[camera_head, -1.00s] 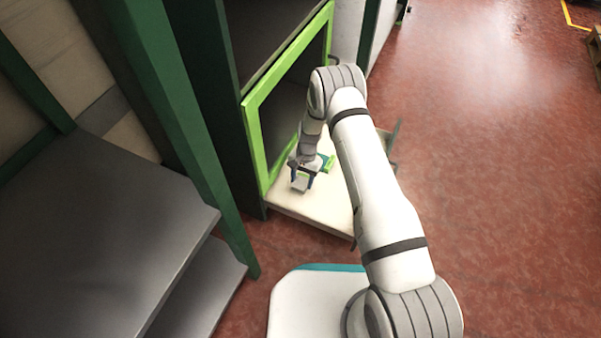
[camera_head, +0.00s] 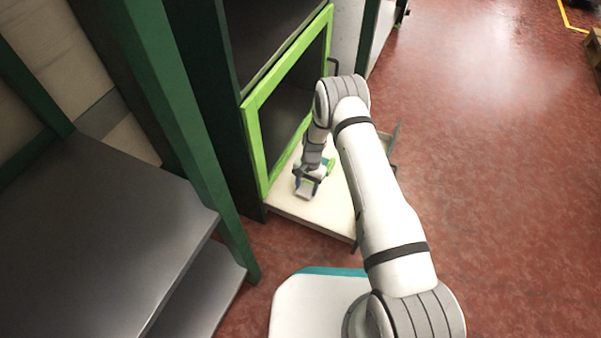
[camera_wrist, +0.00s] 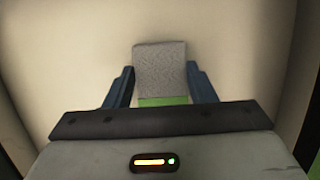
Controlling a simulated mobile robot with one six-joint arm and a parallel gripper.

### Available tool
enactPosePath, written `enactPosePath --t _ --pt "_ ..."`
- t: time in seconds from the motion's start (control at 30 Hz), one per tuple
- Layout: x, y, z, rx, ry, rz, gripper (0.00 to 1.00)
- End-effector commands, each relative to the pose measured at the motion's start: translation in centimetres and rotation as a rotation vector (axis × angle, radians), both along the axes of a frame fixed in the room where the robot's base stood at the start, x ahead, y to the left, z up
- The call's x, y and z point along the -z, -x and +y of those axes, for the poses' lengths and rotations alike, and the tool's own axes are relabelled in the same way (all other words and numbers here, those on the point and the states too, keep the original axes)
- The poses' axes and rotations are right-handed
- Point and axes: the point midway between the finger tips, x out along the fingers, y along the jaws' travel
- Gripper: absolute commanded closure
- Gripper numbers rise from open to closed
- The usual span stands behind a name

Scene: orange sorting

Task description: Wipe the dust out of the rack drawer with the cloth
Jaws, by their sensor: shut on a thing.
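The pulled-out rack drawer (camera_head: 310,208) shows a pale, flat bottom in the head view, and the same pale bottom (camera_wrist: 240,60) fills most of the wrist view. My gripper (camera_head: 306,187) is over the drawer's near left part, pointing down. In the wrist view, my gripper (camera_wrist: 160,88) has its two blue fingers on either side of a grey, rough-faced block-like piece with a green edge, which I take for the cloth (camera_wrist: 160,66). The gripper is shut on it. I cannot tell whether the cloth touches the drawer bottom. No dust can be made out.
A green-framed rack opening (camera_head: 252,130) stands just left of and behind the drawer. A grey shelf (camera_head: 100,240) with a green post (camera_head: 185,130) is at the left. Red floor (camera_head: 490,180) is open to the right.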

Motion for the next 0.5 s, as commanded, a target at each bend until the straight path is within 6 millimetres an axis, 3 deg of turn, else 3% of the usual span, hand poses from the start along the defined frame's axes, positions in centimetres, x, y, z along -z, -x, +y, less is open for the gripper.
enactPosePath --t 0.13,0.27,0.5 --pt "0.1 -0.1 1.4 -0.003 0.000 -0.001 0.68" --pt "-2.5 -0.1 1.5 -0.004 -0.001 -0.001 0.68" --pt "-4.4 -0.1 1.2 0.001 0.000 0.000 0.68"
